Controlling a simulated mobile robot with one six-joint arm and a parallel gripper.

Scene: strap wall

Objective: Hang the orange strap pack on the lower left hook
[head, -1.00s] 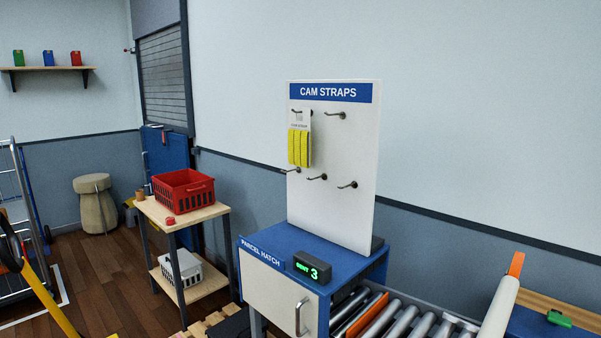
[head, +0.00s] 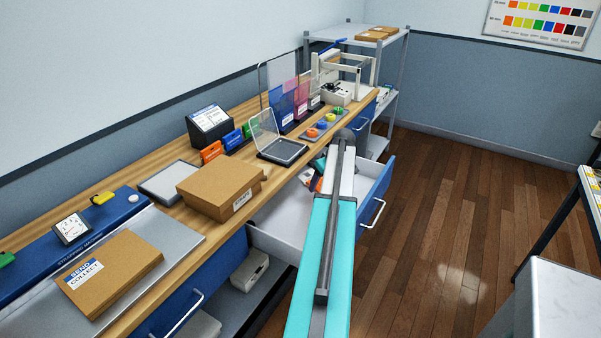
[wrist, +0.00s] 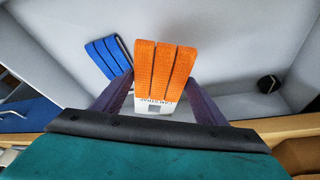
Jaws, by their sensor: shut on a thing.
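In the wrist view the orange strap pack (wrist: 165,70), with three bands above a white printed card, sits between the two purple-grey fingers of my gripper (wrist: 158,84). My gripper is shut on the pack. A blue strap pack (wrist: 108,58) lies just left of it on the pale drawer floor. In the head view my arm reaches down into the open drawer (head: 275,228), and a bit of orange and blue shows beside it; my gripper is mostly hidden there. The hook board and its lower left hook are in neither current view.
The drawer front (head: 376,190) stands out from the wooden bench. A cardboard box (head: 220,188), a clear-lidded case (head: 278,145) and upright coloured panels (head: 290,100) crowd the benchtop. A dark round object (wrist: 268,84) is in the drawer.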

